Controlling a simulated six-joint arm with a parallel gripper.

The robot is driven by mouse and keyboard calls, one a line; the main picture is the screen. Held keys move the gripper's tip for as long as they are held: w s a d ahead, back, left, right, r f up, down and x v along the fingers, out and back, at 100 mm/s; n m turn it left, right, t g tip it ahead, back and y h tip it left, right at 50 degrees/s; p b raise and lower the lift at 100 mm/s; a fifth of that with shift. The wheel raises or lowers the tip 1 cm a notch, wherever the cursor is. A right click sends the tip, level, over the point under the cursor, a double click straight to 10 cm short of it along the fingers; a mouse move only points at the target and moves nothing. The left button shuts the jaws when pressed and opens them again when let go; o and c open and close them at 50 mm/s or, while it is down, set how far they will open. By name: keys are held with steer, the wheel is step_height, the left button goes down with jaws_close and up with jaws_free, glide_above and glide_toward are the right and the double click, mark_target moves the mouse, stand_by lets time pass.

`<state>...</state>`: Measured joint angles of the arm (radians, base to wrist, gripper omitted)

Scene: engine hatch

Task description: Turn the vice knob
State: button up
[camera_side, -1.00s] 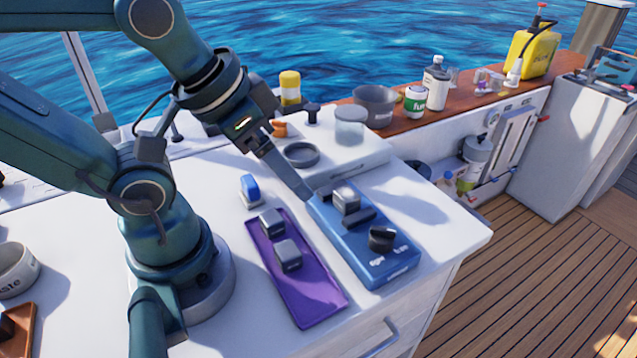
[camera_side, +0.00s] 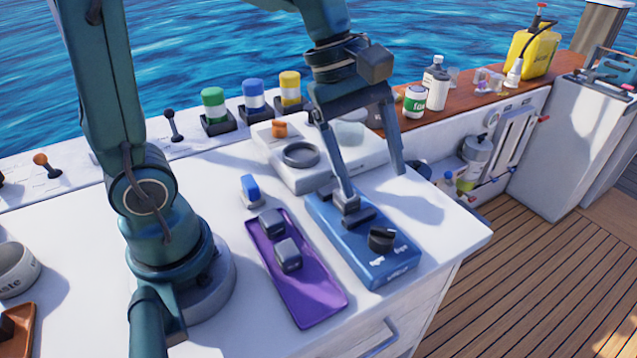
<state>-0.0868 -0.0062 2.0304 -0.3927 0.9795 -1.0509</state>
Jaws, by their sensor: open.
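The blue vice (camera_side: 340,238) lies on the white worktop, right of the purple tray. Its dark knob (camera_side: 381,239) stands on its near right part. A grey block (camera_side: 350,218) sits between dark jaws at the middle of the vice, partly hidden by my left finger. My gripper (camera_side: 373,188) is open, its two long fingers spread wide and pointing down. The left fingertip is over the grey block; I cannot tell whether it touches. The right fingertip hangs beyond the vice's right side. Nothing is between the fingers at their tips, and the knob is nearer the camera than both.
The purple tray (camera_side: 310,300) holds two grey blocks (camera_side: 280,240). Behind are a raised white panel with a dark ring (camera_side: 300,155) and coloured jars (camera_side: 253,95). The worktop's right front corner is clear.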

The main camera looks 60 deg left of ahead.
mark_target(381, 227)
steer(key=w+f+n, duration=0.1)
steer(key=f, duration=0.1)
steer(key=f+g, duration=0.1)
steer(key=w+f+n+g, duration=0.1)
steer(key=f, duration=0.1)
steer(key=shift+w+a+f+n+h, duration=0.15)
steer(key=shift+w+f+n+h, duration=0.15)
steer(key=shift+h, duration=0.1)
steer(key=shift+s+f, duration=0.1)
steer(key=shift+f, duration=0.6)
steer(key=shift+x, duration=2.2)
jaws_close()
